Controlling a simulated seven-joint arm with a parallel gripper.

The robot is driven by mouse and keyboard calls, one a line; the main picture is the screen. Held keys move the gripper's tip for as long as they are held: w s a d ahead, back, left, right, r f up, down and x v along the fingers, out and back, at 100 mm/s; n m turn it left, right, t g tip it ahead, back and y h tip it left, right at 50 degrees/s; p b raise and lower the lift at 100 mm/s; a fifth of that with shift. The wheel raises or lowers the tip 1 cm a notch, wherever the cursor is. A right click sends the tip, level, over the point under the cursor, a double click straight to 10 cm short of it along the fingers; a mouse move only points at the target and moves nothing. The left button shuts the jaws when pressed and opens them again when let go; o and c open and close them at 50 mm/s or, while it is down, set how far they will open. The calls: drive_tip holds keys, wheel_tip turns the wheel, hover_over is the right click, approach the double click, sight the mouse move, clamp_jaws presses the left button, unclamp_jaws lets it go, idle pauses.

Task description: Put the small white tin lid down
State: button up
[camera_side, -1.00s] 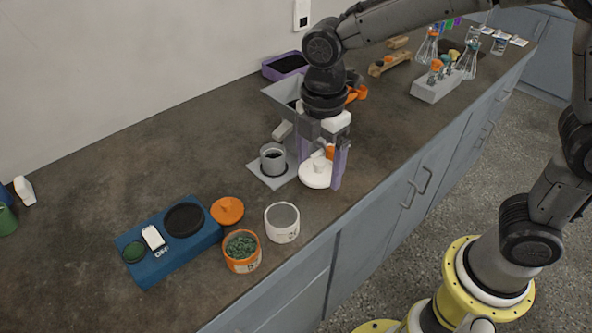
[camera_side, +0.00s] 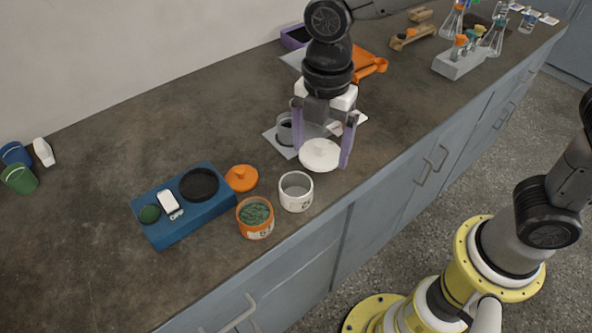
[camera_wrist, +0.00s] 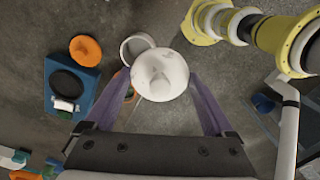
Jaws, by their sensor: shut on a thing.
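The small white tin lid (camera_side: 320,155), round with a knob on top, is between the purple fingers of my gripper (camera_side: 322,145). My gripper is shut on it. The lid looks level, and its height over the counter is hard to judge. In the wrist view the lid (camera_wrist: 160,75) fills the space between the fingertips and covers part of the open white tin (camera_wrist: 133,45). In the side view the white tin (camera_side: 296,193) stands open on the counter, to the left of and in front of the lid, apart from it in the picture.
An orange tin (camera_side: 257,230) of green material stands left of the white tin. Its orange lid (camera_side: 241,179) lies behind it, beside a blue scale (camera_side: 187,222). A grey cup (camera_side: 285,131) is behind my gripper. The counter's front edge is close.

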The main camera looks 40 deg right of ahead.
drive_tip(key=shift+w+a+f, duration=0.35)
drive_tip(key=shift+w+f, duration=0.3)
drive_tip(key=shift+f, duration=0.8)
drive_tip(key=shift+w+a+f, duration=0.4)
drive_tip(key=shift+w+f, duration=0.2)
drive_tip(key=shift+f, duration=0.8)
drive_tip(key=shift+w+a+f, duration=0.35)
drive_tip(key=shift+w+f, duration=0.3)
drive_tip(key=shift+f, duration=0.8)
drive_tip(key=shift+f, duration=0.6)
drive_tip(key=o, duration=1)
wheel_tip(320, 180, up, 13)
drive_tip(key=shift+r, duration=0.15)
